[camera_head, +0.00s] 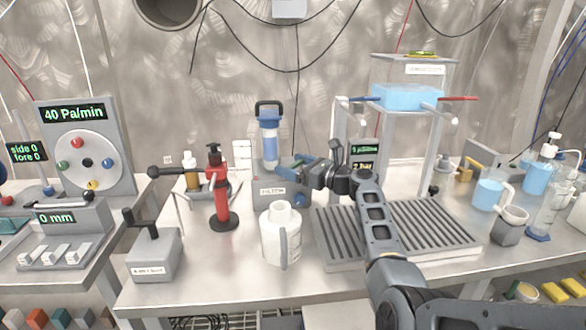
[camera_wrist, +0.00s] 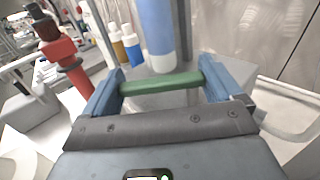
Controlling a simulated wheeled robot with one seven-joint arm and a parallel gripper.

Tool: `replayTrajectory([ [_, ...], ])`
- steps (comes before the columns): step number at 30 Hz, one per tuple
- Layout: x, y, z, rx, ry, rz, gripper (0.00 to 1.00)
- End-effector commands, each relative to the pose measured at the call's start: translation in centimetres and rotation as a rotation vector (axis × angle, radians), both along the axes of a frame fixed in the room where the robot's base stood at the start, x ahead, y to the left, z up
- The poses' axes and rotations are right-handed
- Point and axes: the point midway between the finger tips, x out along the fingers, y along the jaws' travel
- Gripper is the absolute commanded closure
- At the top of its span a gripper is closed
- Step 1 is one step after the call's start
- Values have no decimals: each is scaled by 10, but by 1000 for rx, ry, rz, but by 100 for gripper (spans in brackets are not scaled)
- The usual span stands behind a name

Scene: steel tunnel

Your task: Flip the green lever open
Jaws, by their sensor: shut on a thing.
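The green lever (camera_wrist: 162,84) shows in the wrist view as a straight bar running across between the two blue fingers of my gripper (camera_wrist: 160,76). The fingers are shut on its two ends. In the head view my gripper (camera_head: 286,174) is at the grey box marked FILTER (camera_head: 268,192), in front of the blue filter cylinder (camera_head: 269,138). The lever is hidden there by the fingers. The blue cylinder also stands just beyond the lever in the wrist view (camera_wrist: 158,32).
A red hand pump (camera_head: 220,190) stands left of the box. A white jug (camera_head: 281,236) stands close in front. A ribbed drain tray (camera_head: 420,235) and a clear tank stand (camera_head: 410,100) are to the right. Amber and blue bottles (camera_wrist: 125,46) stand behind.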

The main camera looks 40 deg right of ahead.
Motion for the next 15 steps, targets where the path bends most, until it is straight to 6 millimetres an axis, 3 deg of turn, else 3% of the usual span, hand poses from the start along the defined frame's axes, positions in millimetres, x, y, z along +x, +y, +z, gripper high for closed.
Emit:
replayTrajectory([
  [14, -2, 0, 0, 2, 0, 70, 62],
  [15, -2, 0, 0, 2, 0, 69, 6],
])
